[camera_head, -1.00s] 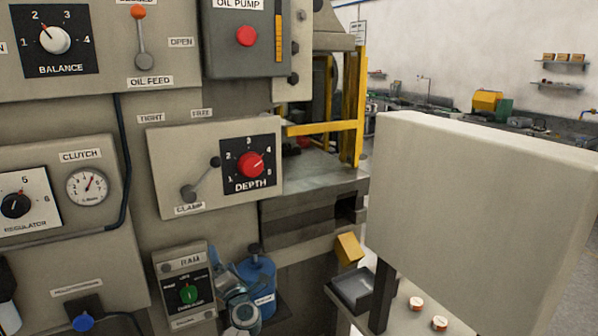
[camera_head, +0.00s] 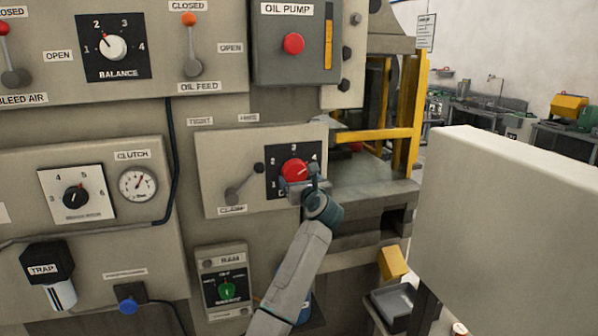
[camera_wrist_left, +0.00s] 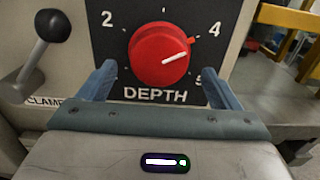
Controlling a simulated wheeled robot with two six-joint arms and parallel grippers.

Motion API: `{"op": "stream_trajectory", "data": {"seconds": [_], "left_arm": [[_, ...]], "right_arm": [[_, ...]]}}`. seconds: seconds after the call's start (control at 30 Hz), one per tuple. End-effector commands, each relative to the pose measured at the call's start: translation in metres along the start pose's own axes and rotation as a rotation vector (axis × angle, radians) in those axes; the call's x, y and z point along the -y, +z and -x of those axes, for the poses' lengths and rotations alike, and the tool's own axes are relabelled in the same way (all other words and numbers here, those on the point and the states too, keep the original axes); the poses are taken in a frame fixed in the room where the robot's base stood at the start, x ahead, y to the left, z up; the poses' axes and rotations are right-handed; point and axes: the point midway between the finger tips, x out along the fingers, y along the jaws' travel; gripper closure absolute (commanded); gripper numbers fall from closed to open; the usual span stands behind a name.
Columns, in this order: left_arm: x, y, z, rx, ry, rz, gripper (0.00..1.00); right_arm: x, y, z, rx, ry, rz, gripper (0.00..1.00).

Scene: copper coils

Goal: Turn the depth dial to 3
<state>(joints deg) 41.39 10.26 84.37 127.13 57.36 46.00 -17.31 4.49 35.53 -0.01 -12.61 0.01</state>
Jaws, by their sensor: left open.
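The depth dial is a red round knob (camera_head: 295,170) on a black plate, with a white pointer line. In the left wrist view the knob (camera_wrist_left: 161,54) fills the middle, and its pointer aims right and slightly up, near the 4 and a little below it. The numbers 2, 4 and 5 show there; the 3 is cut off at the top. In the head view the 3 sits above the knob. My left gripper (camera_head: 299,180) is open, its fingers at the lower left and lower right of the knob, with gaps to it. My right gripper is not in view.
A ram panel (camera_head: 226,283) with a green knob is below. A yellow guard bar (camera_head: 375,134) lies to the right. A large beige box (camera_head: 520,230) fills the right foreground.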

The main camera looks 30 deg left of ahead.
Motion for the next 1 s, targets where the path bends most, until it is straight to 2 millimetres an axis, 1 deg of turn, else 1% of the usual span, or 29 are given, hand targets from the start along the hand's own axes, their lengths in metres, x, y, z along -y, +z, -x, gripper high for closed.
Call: {"op": "stream_trajectory", "data": {"seconds": [0.03, 0.1, 0.2, 0.33, 0.53, 0.57, 0.6, 0.77, 0.8, 1.0], "left_arm": [[-0.001, 0.004, -0.008, 0.0, 0.002, -0.003, 0.14], [0.0, 0.003, -0.016, 0.001, 0.002, -0.003, 0.14], [0.0, 0.001, -0.024, 0.0, 0.001, -0.002, 0.14], [0.0, 0.0, -0.028, 0.001, 0.001, -0.001, 0.14], [0.0, 0.0, -0.028, 0.001, 0.0, -0.001, 0.14], [0.0, 0.0, -0.028, 0.001, 0.0, -0.001, 0.16], [0.0, 0.0, -0.028, 0.001, 0.0, -0.001, 0.24], [0.0, 0.0, -0.028, 0.001, 0.0, -0.001, 0.56], [0.0, 0.0, -0.028, 0.001, 0.0, -0.001, 0.58], [0.0, -0.002, -0.028, 0.001, 0.0, 0.01, 0.58]], "right_arm": [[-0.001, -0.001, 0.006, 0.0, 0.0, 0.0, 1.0], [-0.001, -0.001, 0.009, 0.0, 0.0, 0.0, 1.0], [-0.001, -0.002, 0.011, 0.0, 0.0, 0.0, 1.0], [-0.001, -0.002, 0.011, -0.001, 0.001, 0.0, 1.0], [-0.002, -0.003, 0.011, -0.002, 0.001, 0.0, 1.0], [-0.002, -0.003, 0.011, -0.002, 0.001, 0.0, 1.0], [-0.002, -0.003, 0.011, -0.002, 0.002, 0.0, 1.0], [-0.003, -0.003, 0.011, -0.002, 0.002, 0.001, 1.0], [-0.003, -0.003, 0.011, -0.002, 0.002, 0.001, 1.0], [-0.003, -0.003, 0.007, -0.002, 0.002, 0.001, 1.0]]}}
